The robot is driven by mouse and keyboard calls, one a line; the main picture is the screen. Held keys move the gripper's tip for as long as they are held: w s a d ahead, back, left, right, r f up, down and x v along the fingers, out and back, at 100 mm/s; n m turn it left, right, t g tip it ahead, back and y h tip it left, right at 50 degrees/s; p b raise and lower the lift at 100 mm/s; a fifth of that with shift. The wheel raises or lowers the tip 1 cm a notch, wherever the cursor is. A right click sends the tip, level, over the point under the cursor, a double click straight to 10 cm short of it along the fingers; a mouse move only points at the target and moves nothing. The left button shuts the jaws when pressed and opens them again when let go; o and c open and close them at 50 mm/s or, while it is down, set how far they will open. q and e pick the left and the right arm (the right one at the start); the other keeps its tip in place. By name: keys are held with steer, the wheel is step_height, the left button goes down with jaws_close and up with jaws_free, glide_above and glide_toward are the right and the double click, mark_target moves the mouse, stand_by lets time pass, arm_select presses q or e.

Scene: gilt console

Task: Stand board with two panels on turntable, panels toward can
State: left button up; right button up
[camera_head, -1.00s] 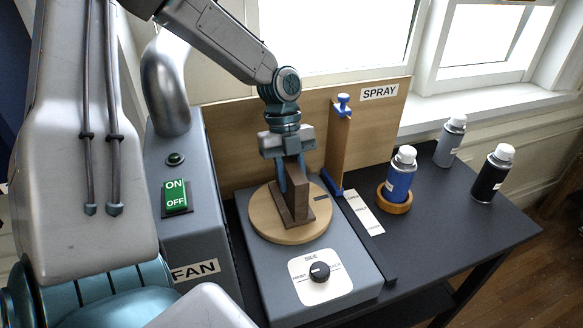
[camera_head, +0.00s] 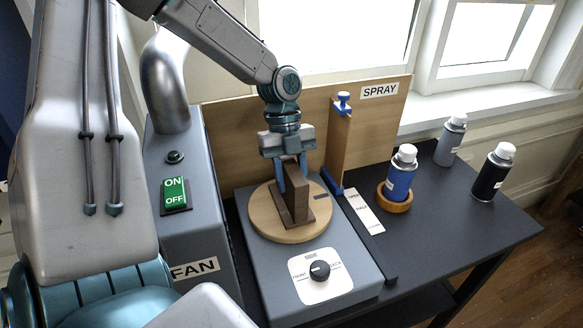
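A dark brown board (camera_head: 298,195) stands upright on its foot on the round wooden turntable (camera_head: 262,218). I see it at a steep angle, and its two panels cannot be made out. My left gripper (camera_head: 293,178) is above the turntable, pointing down, with its blue fingers on either side of the board's upper part. The fingers look spread, with the board's top between them. The blue can (camera_head: 398,182) with a white cap stands in a wooden ring holder (camera_head: 395,203) to the right of the turntable. My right gripper is not in view.
A blue-topped wooden post (camera_head: 338,145) stands behind the turntable, before the SPRAY backboard (camera_head: 380,115). A grey can (camera_head: 449,142) and a black can (camera_head: 492,175) stand at right. The FAN box (camera_head: 195,235) is left. A dial (camera_head: 319,270) is in front.

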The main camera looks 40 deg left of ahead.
arm_select(q)
steer(key=o, duration=0.3)
steer(key=b+v, duration=0.1)
steer(key=v, duration=0.9)
steer(key=shift+w+a+r, duration=0.1)
steer(key=shift+r, duration=0.3)
